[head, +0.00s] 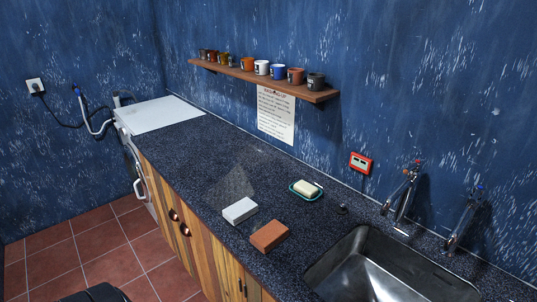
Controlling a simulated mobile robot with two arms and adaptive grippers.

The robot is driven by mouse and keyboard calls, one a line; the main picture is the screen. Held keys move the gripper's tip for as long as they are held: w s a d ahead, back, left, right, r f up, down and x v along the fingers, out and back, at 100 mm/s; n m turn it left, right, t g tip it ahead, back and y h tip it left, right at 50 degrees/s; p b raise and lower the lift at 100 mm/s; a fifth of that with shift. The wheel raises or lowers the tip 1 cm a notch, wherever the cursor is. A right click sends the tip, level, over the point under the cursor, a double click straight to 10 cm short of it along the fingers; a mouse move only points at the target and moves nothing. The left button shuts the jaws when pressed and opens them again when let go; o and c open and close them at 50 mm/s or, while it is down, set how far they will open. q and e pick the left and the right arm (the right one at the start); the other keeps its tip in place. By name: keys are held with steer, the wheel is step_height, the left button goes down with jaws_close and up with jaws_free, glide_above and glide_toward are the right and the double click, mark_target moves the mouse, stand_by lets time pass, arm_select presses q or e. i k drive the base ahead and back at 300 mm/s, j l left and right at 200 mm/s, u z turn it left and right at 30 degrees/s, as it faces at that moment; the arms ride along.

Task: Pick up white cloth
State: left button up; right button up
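A small white block-shaped item (240,210) lies on the dark speckled countertop (190,150), near its front edge; it is the closest match to the white cloth, but I cannot tell if it is folded cloth. A faint greyish flat patch (233,183) lies just behind it; I cannot tell what it is. Neither of my grippers is in view, and nothing touches the white item.
A terracotta-coloured block (269,236) lies right of the white item. A soap bar (306,188) sits in a green dish behind them. A steel sink (345,254) with two taps (403,197) is at the right. A wooden shelf (325,97) holds several mugs.

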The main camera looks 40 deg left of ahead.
mark_target(236, 214)
steer(key=u, duration=1.55)
steer(key=z, duration=1.6)
steer(key=u, duration=1.1)
